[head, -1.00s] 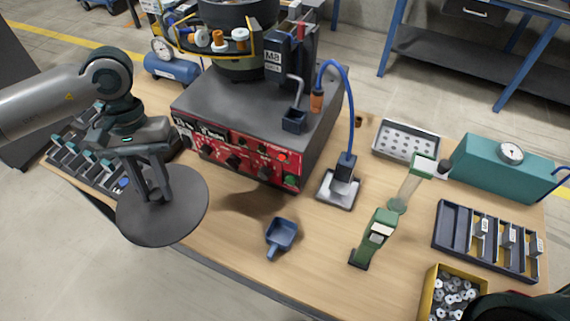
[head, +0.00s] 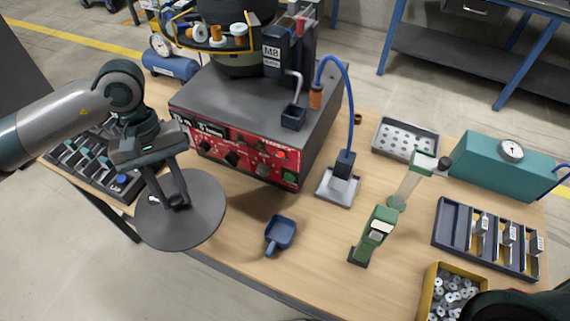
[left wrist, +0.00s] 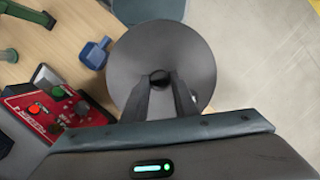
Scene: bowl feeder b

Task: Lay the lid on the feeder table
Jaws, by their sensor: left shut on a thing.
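My left gripper (head: 176,198) is shut on the knob of a round dark grey lid (head: 205,222). In the left wrist view the lid (left wrist: 195,55) lies below the fingers (left wrist: 160,82), with the dark knob between them. The lid is held at the front left edge of the wooden feeder table (head: 225,180), partly past its edge. I cannot tell the exact gap between lid and table. My right gripper is not in view.
The feeder base with a red panel (head: 235,150) stands behind the lid. A blue scoop (head: 281,232) lies to its right; it also shows in the left wrist view (left wrist: 95,53). A black compartment tray (head: 88,160) is at the left. Table right of the scoop is clear up to a green tool (head: 377,232).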

